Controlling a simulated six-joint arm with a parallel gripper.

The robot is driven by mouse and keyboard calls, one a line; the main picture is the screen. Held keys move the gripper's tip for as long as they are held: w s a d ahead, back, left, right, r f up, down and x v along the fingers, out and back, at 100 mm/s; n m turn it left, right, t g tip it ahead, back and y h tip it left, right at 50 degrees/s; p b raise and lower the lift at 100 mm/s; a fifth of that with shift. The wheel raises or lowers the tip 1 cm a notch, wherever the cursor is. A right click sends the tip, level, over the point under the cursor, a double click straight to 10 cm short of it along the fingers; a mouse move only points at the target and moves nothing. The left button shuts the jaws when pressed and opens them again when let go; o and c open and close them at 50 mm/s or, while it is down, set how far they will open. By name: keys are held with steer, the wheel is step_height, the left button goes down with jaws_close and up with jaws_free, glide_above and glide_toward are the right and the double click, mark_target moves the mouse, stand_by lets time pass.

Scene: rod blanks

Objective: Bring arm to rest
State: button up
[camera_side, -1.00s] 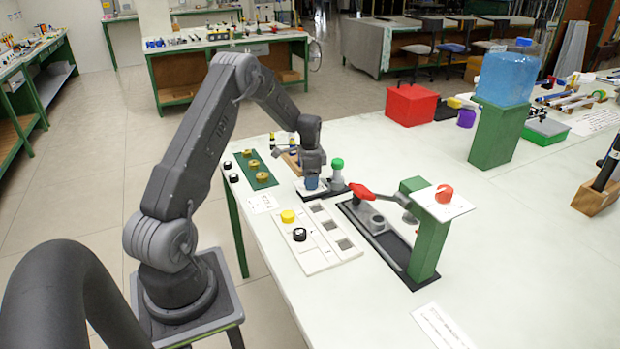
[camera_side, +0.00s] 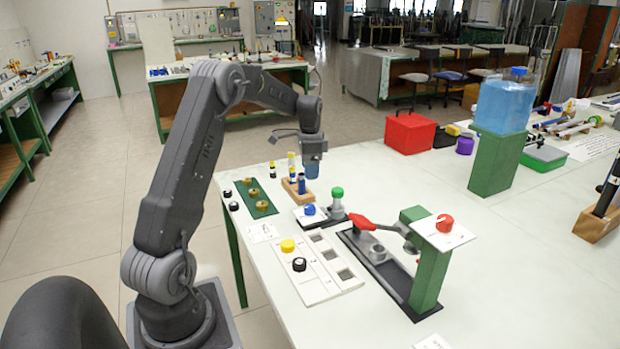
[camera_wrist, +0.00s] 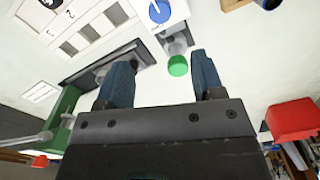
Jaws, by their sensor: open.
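My gripper (camera_side: 312,170) hangs above the back part of the white bench, near the wooden block with rods. In the wrist view its two blue fingers (camera_wrist: 160,80) are spread apart with nothing between them. A blue round piece (camera_side: 309,210) sits on a small white plate beside a grey post with a green knob (camera_side: 337,192). The wrist view also shows the blue piece (camera_wrist: 159,11) and the green knob (camera_wrist: 178,66) below the gripper.
A white tray (camera_side: 322,291) with square pockets holds a yellow cap and a black cap. A press with a red handle (camera_side: 362,222) and green post (camera_side: 430,270) stands right of it. A green mat with brass pieces lies left. A red box (camera_side: 410,134) stands behind.

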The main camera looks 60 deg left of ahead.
steer(key=shift+r, duration=0.1)
steer(key=s+d+r+n+t+y, duration=0.1)
steer(key=s+d+r, duration=0.2)
steer(key=d+r, duration=0.5)
steer(key=s+d+r+n+t, duration=0.15)
steer(key=d+r, duration=0.25)
steer(key=d, duration=0.9)
steer(key=s+d+n+t+h, duration=0.1)
steer(key=s+d+t, duration=0.2)
steer(key=s+d, duration=1.1)
steer(key=shift+s, duration=1.15)
